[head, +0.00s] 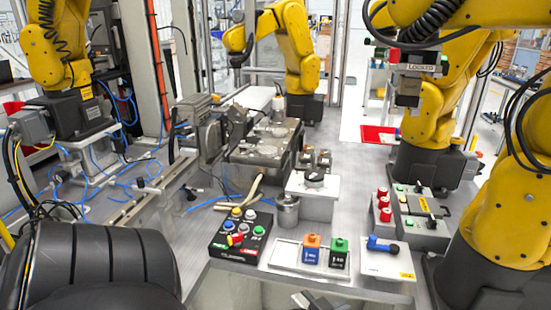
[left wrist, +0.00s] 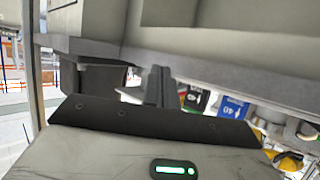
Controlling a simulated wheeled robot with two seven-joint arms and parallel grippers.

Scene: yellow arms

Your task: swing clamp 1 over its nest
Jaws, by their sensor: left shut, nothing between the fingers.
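A blue-handled part (head: 383,243) lies on a white plate (head: 388,265) at the front right of the bench. A second white plate (head: 312,194) near the middle carries a dark round part (head: 314,180). Behind it is a metal fixture block (head: 265,150) with round seats on top. I see no label that tells which is clamp 1 or its nest. My left gripper (head: 318,301) is at the bottom edge of the head view, below the bench's front edge and apart from these parts. It is shut and empty; its dark fingers also show in the left wrist view (left wrist: 158,86). My right gripper is out of view.
A white tray (head: 283,255) holds an orange-topped block (head: 311,248) and a green-topped block (head: 339,253). Several yellow arms (head: 510,215) surround the bench.

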